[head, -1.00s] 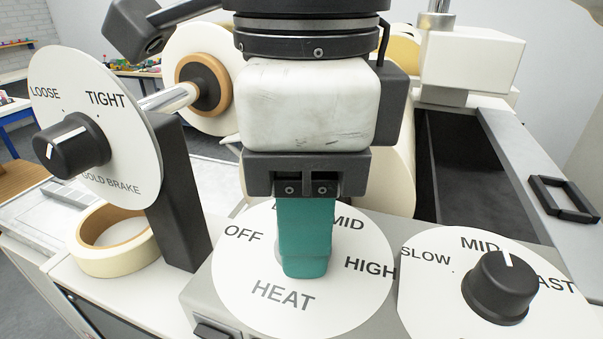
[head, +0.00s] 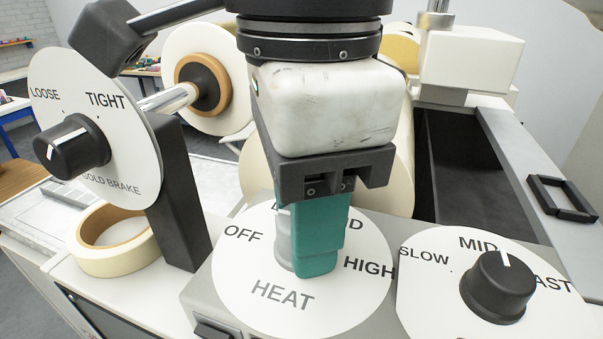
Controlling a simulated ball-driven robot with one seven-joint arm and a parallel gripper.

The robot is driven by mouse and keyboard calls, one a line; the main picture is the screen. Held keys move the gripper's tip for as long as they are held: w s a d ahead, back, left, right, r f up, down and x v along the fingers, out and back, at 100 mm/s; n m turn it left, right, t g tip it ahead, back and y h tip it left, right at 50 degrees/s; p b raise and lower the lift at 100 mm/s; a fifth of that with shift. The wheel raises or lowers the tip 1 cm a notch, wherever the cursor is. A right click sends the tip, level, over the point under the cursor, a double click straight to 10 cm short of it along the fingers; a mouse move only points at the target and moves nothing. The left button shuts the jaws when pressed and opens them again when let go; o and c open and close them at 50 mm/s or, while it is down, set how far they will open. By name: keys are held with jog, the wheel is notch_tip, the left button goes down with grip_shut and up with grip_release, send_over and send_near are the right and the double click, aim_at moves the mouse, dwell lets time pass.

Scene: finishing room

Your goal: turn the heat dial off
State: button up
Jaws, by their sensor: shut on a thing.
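The heat dial's white plate (head: 242,270) reads OFF at the left, HIGH at the right and HEAT at the front; the label at the back is partly covered. My gripper (head: 315,268), with teal fingers, points down over the plate's middle and is shut on the heat dial's knob (head: 284,252). Only a grey sliver of the knob shows left of the fingers. The knob's pointer is hidden, so I cannot tell its setting.
A speed dial (head: 500,287) stands close at the right. The gold brake dial (head: 72,147) stands upright at the left on a dark post (head: 180,200). A tape roll (head: 112,240) lies beside that post. A dark handle (head: 563,198) is at the far right.

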jog(key=o, duration=1.1)
jog(key=shift+c, duration=0.2)
jog(key=shift+r, duration=0.1)
notch_tip(320, 180, up, 11)
jog(key=b, duration=0.1)
jog(key=shift+s, duration=0.15)
jog(key=shift+f, duration=0.2)
